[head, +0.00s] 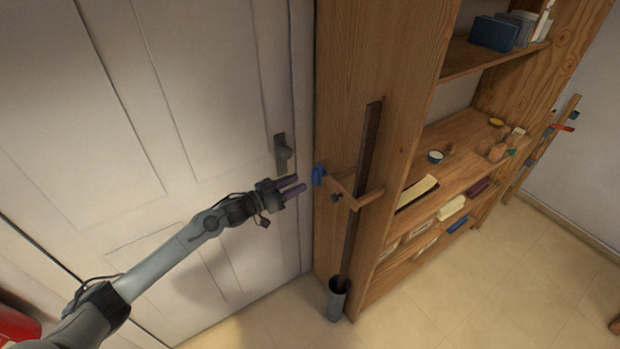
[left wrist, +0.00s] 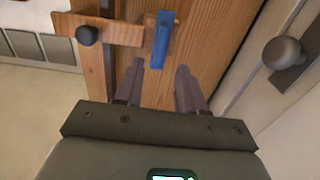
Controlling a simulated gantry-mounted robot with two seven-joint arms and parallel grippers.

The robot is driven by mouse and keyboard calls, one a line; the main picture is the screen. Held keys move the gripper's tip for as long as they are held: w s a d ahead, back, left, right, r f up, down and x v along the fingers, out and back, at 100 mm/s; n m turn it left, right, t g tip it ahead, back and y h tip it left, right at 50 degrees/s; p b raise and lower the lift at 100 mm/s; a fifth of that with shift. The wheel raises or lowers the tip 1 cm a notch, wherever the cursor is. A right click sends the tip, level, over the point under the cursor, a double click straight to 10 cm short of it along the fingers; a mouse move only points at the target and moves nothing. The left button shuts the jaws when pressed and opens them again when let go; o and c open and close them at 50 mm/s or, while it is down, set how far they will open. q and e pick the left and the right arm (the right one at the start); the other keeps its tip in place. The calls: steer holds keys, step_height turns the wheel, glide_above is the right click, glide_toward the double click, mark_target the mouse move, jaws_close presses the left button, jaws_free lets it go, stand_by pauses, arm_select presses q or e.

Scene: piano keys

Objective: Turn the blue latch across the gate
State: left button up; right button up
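The blue latch (head: 319,174) sits at the left end of a wooden gate bar on the side of the wooden shelf unit. It also shows in the left wrist view (left wrist: 162,38), where it stands upright beside the end of the wooden bar (left wrist: 113,30). A dark round knob (left wrist: 87,35) is on the bar. My left gripper (head: 302,186) is just left of the latch, with its fingers pointing toward it. In the left wrist view its two fingers (left wrist: 160,78) are apart and nothing is between their tips. My right gripper is not in view.
A dark long stick (head: 362,165) stands behind the bar in a grey cup (head: 338,300) on the floor. A white door (head: 200,90) with a dark handle (head: 283,155) is close to my left gripper. The shelf unit (head: 390,60) holds several small items.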

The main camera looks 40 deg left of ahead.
mark_target(312, 176)
arm_select(q)
steer(key=shift+x, duration=2.95)
steer(key=shift+d, duration=0.1)
jaws_close()
